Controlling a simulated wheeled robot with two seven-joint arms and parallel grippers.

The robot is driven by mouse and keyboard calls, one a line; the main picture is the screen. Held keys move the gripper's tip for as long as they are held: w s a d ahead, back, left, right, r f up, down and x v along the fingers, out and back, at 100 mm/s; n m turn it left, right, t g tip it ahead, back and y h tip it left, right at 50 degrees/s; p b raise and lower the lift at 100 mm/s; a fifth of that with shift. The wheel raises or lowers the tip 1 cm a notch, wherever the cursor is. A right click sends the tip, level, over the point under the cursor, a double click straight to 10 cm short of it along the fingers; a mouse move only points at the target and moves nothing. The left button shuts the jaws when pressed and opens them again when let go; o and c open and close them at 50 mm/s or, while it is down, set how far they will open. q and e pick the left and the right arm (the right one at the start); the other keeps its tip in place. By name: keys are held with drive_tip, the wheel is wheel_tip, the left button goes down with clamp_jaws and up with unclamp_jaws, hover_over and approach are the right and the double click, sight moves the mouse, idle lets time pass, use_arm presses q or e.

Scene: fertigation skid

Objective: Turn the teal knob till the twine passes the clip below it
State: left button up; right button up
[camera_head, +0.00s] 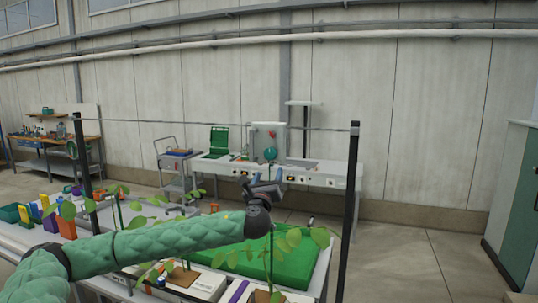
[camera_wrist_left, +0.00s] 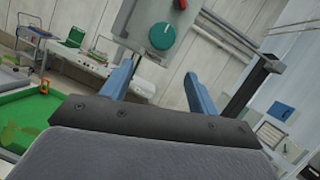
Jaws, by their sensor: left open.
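The teal knob (camera_head: 270,153) is round and sits low on the front of an upright grey panel (camera_head: 280,136) on the far bench. It also shows in the left wrist view as a teal knob (camera_wrist_left: 162,36) with a small pointer mark. In the left wrist view the knob appears beyond and above the gap between the fingertips (camera_wrist_left: 161,67), not touched. I cannot make out the twine's end or the clip. My right gripper is not in view.
Two dark posts (camera_head: 351,190) with a thin line strung between them stand at the near table. Leafy plants (camera_head: 270,245) and a green tray (camera_head: 318,250) lie around my left arm. A red knob (camera_wrist_left: 180,5) is above the teal one. A trolley (camera_head: 172,165) stands left of the bench.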

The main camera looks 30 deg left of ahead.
sight(269, 154)
use_arm(q)
drive_tip(key=shift+y, duration=0.3)
drive_tip(key=w+a+r+p, duration=0.1)
drive_tip(key=w+r+p, duration=0.1)
drive_tip(key=r, duration=0.1)
drive_tip(key=w+a+r+p, duration=0.1)
drive_tip(key=shift+w+a+r+p, duration=0.35)
drive_tip(key=shift+w+p, duration=0.05)
drive_tip(key=shift+w+a+r+p, duration=0.2)
drive_tip(key=shift+w+p, duration=0.1)
drive_tip(key=shift+w, duration=0.1)
drive_tip(key=shift+w+a+p, duration=0.25)
drive_tip(key=shift+w+p, duration=0.05)
drive_tip(key=shift+w, duration=0.35)
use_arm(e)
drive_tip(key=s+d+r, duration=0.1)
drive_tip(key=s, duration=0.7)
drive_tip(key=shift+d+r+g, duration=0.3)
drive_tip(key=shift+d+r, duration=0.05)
use_arm(q)
drive_tip(key=shift+m, duration=0.3)
drive_tip(key=c, duration=1)
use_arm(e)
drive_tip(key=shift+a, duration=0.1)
